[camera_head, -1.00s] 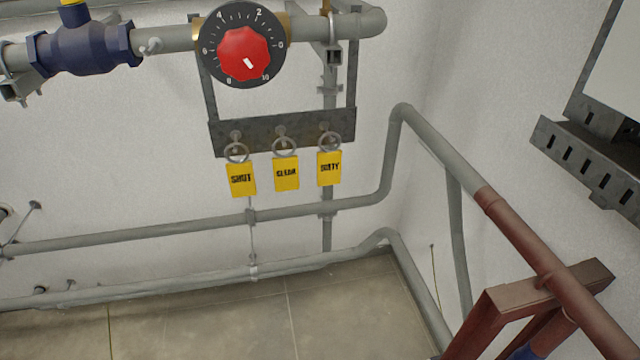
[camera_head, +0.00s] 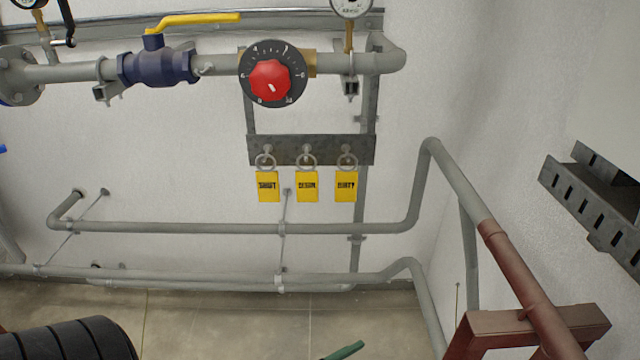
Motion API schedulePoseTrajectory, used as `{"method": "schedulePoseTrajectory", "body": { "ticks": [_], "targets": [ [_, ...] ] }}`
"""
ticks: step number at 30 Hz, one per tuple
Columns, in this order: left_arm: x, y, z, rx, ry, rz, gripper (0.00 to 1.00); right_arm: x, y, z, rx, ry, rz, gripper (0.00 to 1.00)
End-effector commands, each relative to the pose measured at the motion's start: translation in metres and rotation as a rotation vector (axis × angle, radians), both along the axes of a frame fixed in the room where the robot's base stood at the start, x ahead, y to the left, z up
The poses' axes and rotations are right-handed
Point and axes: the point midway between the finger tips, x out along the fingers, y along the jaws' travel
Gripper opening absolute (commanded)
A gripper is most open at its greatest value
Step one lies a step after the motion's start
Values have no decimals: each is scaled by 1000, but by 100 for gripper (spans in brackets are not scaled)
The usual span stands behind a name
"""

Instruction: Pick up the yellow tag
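Three yellow tags hang by metal rings from a dark metal bracket (camera_head: 290,150) on the back wall. The left tag (camera_head: 268,187) seems to read "SHUT", though its lettering is blurred. The middle tag (camera_head: 307,187) and the right tag (camera_head: 346,187) also carry dark lettering; the right one looks like "DIRTY". All three hang side by side and apart. Neither of my grippers shows in the head view.
A round dial with a red knob (camera_head: 270,81) sits above the bracket. A blue valve with a yellow lever (camera_head: 195,20) is to its left. Grey pipes (camera_head: 330,228) run below the tags. A red-brown frame (camera_head: 500,325) stands at lower right. A slotted metal channel (camera_head: 580,195) is at right.

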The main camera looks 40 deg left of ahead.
Motion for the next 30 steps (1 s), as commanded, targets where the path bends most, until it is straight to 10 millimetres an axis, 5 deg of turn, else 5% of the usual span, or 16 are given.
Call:
{"method": "schedulePoseTrajectory", "body": {
  "ticks": [6, 15, 22, 30],
  "targets": [
    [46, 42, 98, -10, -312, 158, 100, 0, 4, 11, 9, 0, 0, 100],
    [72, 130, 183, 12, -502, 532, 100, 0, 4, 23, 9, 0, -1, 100],
    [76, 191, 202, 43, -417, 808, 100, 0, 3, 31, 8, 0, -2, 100],
    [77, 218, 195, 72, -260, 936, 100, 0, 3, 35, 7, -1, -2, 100]
  ]
}}
